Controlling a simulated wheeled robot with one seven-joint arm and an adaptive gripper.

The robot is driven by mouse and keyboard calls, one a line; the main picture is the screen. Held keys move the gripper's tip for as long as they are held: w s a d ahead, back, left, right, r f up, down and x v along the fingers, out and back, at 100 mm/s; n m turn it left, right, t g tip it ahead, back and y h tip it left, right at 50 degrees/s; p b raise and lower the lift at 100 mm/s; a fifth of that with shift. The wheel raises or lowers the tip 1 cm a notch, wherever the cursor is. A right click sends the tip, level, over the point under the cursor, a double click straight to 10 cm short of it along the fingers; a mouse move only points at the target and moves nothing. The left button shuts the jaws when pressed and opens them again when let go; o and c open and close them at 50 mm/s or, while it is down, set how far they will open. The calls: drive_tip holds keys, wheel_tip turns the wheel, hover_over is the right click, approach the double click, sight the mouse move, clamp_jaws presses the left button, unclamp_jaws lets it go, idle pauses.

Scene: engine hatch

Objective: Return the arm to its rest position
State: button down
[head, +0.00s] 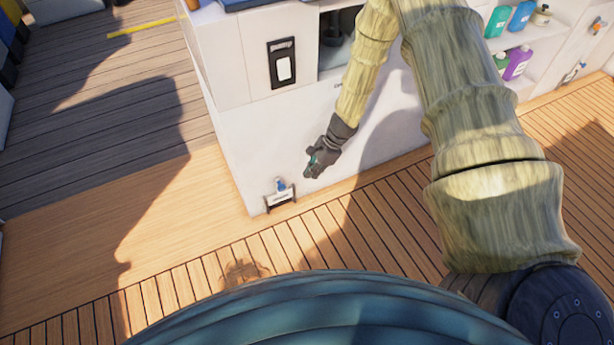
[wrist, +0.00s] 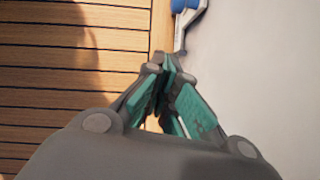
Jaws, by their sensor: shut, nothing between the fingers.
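My gripper (head: 311,172) is dark grey with teal finger pads and hangs low in front of the white cabinet in the head view. In the wrist view my gripper (wrist: 165,68) has its fingertips together with nothing between them. A small bracket with a blue knob (head: 281,185) is fixed low on the cabinet face, to the left of my gripper and apart from it in the head view. The blue knob (wrist: 184,5) also shows at the top edge of the wrist view, beyond the fingertips. My arm reaches down from the upper right.
The white cabinet (head: 232,130) has a black-framed panel (head: 283,65) and an open recess beside it. Shelves at the upper right hold green, blue and purple bottles (head: 518,62). The wooden deck (head: 90,220) is clear at the left. A yellow strip (head: 142,28) lies at the back.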

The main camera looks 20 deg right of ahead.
drive_tip(key=s+a+f+n+g+h, duration=0.1)
drive_tip(key=s+f+n+h, duration=0.3)
drive_tip(key=s, duration=0.7)
drive_tip(key=s+f+n+g+h, duration=0.15)
drive_tip(key=s+n, duration=0.35)
drive_tip(key=s, duration=0.6)
drive_tip(key=s+a+r+n+t, duration=0.1)
drive_tip(key=s+a+r+n, duration=0.15)
drive_tip(key=s+n, duration=0.35)
drive_tip(key=s+a+r+n+t, duration=0.1)
drive_tip(key=s+a+n, duration=0.35)
drive_tip(key=s, duration=0.45)
wheel_tip(320, 180, up, 35)
drive_tip(key=p, duration=3.5)
drive_tip(key=shift+w+d+f, duration=0.15)
drive_tip(key=shift+d+f, duration=0.05)
drive_tip(key=shift+d, duration=0.15)
